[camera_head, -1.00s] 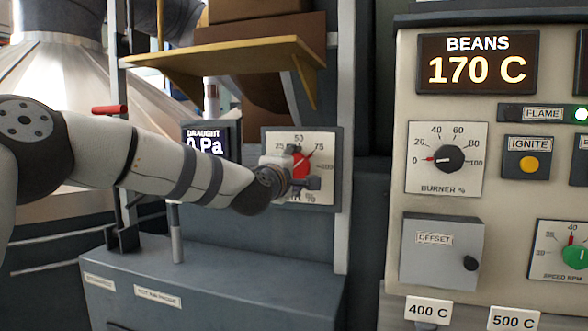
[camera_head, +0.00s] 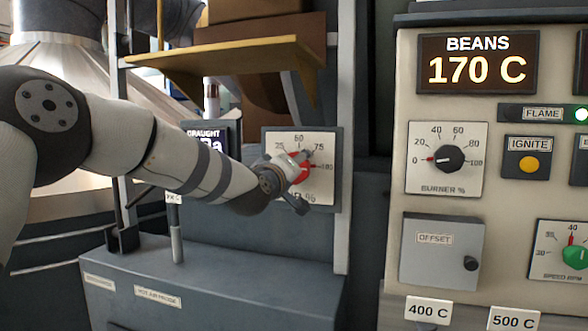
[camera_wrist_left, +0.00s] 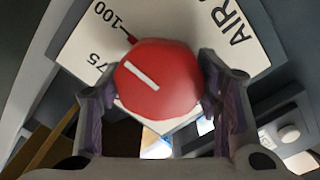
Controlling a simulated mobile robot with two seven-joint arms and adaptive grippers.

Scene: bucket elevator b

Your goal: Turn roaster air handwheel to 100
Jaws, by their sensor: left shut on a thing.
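The roaster air handwheel is a red knob (camera_head: 303,168) on a white dial plate (camera_head: 326,190) marked 25, 50, 75 and 100. It is partly hidden by my left gripper (camera_head: 297,180) in the head view. In the left wrist view, the knob (camera_wrist_left: 157,80) sits between the two fingers of my left gripper (camera_wrist_left: 160,92), which is shut on it. A white line crosses the knob's face. A small red pointer (camera_wrist_left: 130,40) sticks out beside it, at or very near the 100 tick. My right gripper is not in view.
A draught display (camera_head: 207,139) is partly hidden behind my left arm. A yellow shelf (camera_head: 230,62) juts out above the dial. A control panel (camera_head: 398,190) with a burner knob (camera_head: 450,158) stands to the right. A grey cabinet (camera_head: 230,285) lies below.

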